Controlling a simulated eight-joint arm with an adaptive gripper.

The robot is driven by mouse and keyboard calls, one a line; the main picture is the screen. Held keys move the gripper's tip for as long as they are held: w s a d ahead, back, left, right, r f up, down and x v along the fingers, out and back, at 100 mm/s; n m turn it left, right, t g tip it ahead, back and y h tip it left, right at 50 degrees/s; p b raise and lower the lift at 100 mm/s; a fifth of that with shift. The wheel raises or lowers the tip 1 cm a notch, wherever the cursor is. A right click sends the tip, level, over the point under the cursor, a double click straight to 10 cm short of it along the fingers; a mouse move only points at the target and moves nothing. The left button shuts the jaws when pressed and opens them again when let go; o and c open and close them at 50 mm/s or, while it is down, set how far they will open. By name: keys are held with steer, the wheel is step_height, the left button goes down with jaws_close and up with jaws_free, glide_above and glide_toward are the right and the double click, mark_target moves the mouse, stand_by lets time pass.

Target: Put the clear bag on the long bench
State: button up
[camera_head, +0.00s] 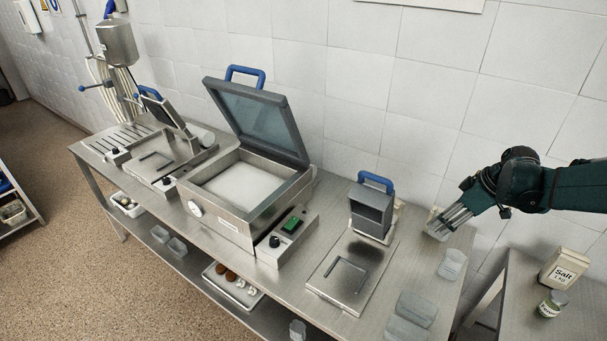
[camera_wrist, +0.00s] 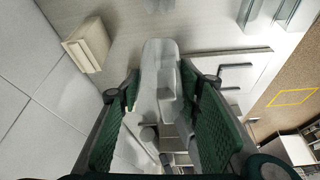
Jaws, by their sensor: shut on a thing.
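My gripper (camera_head: 452,217) reaches in from the right, low over the right back end of the long bench (camera_head: 335,208). In the wrist view its green-padded fingers (camera_wrist: 162,92) are closed on a pale, see-through, long shape, which I take for the clear bag (camera_wrist: 160,60). The bag runs from between the fingers out past their tips. In the head view the bag is hard to make out at the fingers. I cannot tell whether it touches the bench top.
Clear containers (camera_head: 452,264) stand near the bench's right end. An upright sealer with blue handle (camera_head: 371,212) and an open-lidded chamber machine (camera_head: 245,215) take up the middle. A salt carton (camera_head: 565,268) and jar (camera_head: 552,303) are on a separate table. A beige box (camera_wrist: 88,45) is near my gripper.

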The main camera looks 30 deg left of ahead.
mark_target(433, 218)
steer(key=a, duration=0.1)
steer(key=a+n, duration=0.1)
steer(key=a, duration=0.1)
steer(key=shift+s+a+r+n+g, duration=0.1)
steer(key=shift+s+a+n+g, duration=0.1)
steer(key=shift+s+n+g, duration=0.2)
step_height(433, 218, down, 4)
steer(key=shift+d+r, duration=0.1)
steer(key=shift+w+f, duration=0.1)
steer(key=shift+f, duration=0.45)
step_height(433, 218, down, 6)
stand_by(0.4)
steer(key=shift+f, duration=0.15)
steer(key=shift+f, duration=1.85)
steer(key=shift+f, duration=0.15)
